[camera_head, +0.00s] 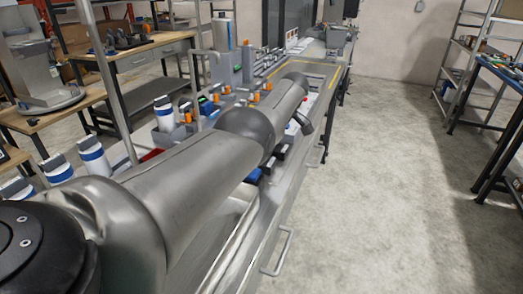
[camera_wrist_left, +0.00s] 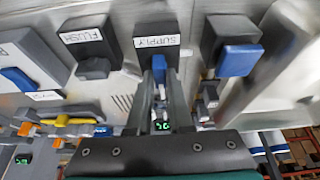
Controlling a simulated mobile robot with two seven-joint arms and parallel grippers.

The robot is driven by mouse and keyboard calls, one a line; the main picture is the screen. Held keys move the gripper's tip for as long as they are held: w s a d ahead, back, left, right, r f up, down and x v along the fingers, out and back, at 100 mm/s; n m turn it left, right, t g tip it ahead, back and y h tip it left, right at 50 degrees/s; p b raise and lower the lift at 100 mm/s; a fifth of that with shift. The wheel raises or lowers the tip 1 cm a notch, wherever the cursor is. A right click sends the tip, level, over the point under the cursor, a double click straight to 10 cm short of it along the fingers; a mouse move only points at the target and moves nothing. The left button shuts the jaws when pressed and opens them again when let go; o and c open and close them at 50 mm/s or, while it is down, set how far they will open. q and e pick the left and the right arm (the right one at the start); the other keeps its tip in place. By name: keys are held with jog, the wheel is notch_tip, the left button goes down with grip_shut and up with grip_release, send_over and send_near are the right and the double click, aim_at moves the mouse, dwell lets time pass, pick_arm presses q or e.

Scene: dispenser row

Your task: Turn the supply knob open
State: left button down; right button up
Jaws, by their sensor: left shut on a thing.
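The supply knob (camera_wrist_left: 159,66) is a narrow blue handle below a black block with a white SUPPLY label (camera_wrist_left: 157,41) in the left wrist view. My left gripper (camera_wrist_left: 160,80) has its two fingers close on either side of the blue handle, shut on it. The handle looks in line with the fingers, pointing down in the picture. In the head view my left arm stretches over the bench and hides the knob; the fingers cannot be made out there. My right gripper is in neither view.
In the head view, white bottles (camera_head: 94,157) stand left of my arm. The floor (camera_head: 390,170) at right is clear.

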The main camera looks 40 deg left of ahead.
pick_arm(q)
jog(key=c, duration=0.8)
grip_release()
jog(key=p+v, duration=0.3)
jog(key=v, duration=1.2)
jog(key=shift+r, duration=0.1)
